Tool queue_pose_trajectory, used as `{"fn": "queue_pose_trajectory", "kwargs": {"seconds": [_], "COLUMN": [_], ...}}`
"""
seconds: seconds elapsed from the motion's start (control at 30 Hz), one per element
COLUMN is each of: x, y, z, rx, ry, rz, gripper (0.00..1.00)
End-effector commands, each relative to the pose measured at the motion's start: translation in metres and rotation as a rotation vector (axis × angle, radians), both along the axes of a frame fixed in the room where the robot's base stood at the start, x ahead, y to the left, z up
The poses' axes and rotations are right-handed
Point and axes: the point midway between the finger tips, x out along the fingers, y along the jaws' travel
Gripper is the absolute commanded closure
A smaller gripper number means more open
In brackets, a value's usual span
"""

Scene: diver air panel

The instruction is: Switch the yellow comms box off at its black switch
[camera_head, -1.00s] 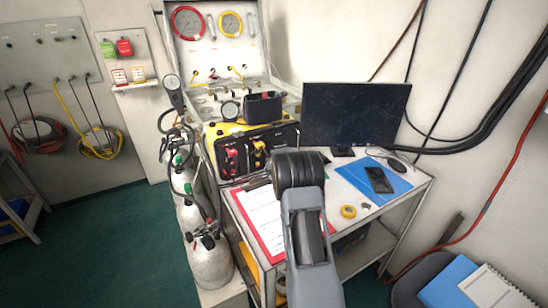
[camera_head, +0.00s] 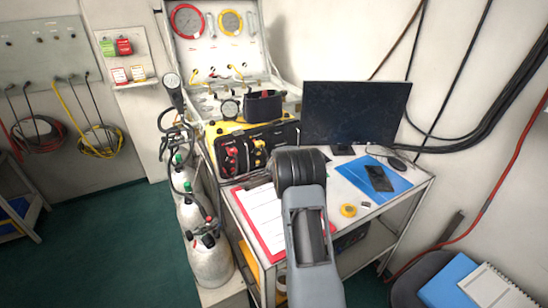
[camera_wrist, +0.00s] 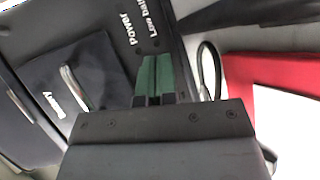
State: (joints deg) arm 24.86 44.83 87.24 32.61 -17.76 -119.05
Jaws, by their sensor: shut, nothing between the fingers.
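The yellow comms box (camera_head: 224,128) stands on the left of the trolley top in the head view, with a dark front face carrying red and yellow connectors. In the wrist view its dark panel (camera_wrist: 120,75) is close up, with the lettering "Power" and "Low batt" and a flap with a silver latch. My gripper (camera_wrist: 156,64) is shut and empty, its green fingertips together in front of this panel below the lettering. Whether they touch it I cannot tell. In the head view my arm hides the fingertips. I cannot make out the black switch in either view.
A red-edged clipboard (camera_head: 262,222) lies on the trolley in front of the box. A monitor (camera_head: 355,112) stands to the right, with a blue folder (camera_head: 360,170) and yellow tape roll (camera_head: 348,210) nearby. Gas cylinders (camera_head: 208,262) stand at the left.

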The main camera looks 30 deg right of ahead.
Motion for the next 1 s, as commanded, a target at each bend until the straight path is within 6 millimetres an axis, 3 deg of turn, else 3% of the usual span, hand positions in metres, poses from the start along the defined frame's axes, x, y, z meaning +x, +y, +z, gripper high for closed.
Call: {"fn": "queue_pose_trajectory", "kwargs": {"seconds": [0.47, 1.0], "x": [-0.007, -0.051], "y": [0.000, 0.003], "z": [-0.002, -0.007], "rx": [0.000, 0.001], "ry": [0.000, -0.001], "rz": [-0.001, 0.000], "gripper": [1.00, 1.00]}}
